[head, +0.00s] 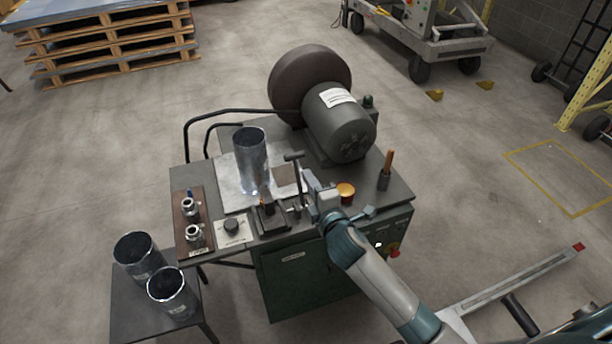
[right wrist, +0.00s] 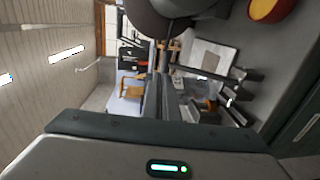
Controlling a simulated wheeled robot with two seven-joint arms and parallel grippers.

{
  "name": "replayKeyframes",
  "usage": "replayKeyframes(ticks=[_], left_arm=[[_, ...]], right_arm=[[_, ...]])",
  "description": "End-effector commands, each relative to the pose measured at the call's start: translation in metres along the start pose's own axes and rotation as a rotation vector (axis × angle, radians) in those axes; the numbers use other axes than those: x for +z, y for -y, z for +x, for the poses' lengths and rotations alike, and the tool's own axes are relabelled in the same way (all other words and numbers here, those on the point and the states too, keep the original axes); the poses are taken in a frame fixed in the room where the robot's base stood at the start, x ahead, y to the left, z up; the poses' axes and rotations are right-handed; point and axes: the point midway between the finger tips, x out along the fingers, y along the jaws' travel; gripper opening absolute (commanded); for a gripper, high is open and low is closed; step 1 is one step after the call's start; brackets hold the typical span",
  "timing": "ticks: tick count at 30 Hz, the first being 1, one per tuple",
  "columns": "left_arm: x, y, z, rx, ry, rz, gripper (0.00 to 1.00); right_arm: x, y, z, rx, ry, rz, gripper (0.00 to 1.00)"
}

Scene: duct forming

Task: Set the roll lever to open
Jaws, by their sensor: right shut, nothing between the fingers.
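An upright dark lever with a T-shaped top (head: 297,182) stands near the front of the green machine bench (head: 395,196). A shorter lever on a dark base (head: 268,212) is just left of it. I cannot tell for sure which is the roll lever, and no open marking is readable. My right gripper (head: 309,180) is beside the T-topped lever, just to its right. Its fingers (right wrist: 163,75) are together and empty in the right wrist view. I cannot tell whether they touch the lever. My left gripper is out of view.
A metal tube (head: 251,162) stands on the bench's pale plate, behind the levers. A motor (head: 340,122) is at the back. An orange-yellow button (head: 345,190) and a wooden-handled tool (head: 387,168) are to the right. Two tubes (head: 137,252) (head: 172,290) stand on a side table.

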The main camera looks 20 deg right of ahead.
Motion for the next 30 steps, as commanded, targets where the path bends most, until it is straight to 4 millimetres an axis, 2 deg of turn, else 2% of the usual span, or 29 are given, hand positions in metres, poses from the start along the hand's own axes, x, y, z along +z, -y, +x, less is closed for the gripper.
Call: replayKeyframes(ticks=[6,12,30], left_arm=[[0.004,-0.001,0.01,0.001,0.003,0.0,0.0],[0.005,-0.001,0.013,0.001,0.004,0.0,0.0],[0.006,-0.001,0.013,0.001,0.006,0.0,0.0]], right_arm=[[0.0,0.0,-0.033,0.0,-0.001,-0.001,0.0],[0.0,-0.003,-0.049,0.0,0.0,-0.002,0.0],[0.0,-0.005,-0.052,0.0,0.0,-0.001,0.0]])
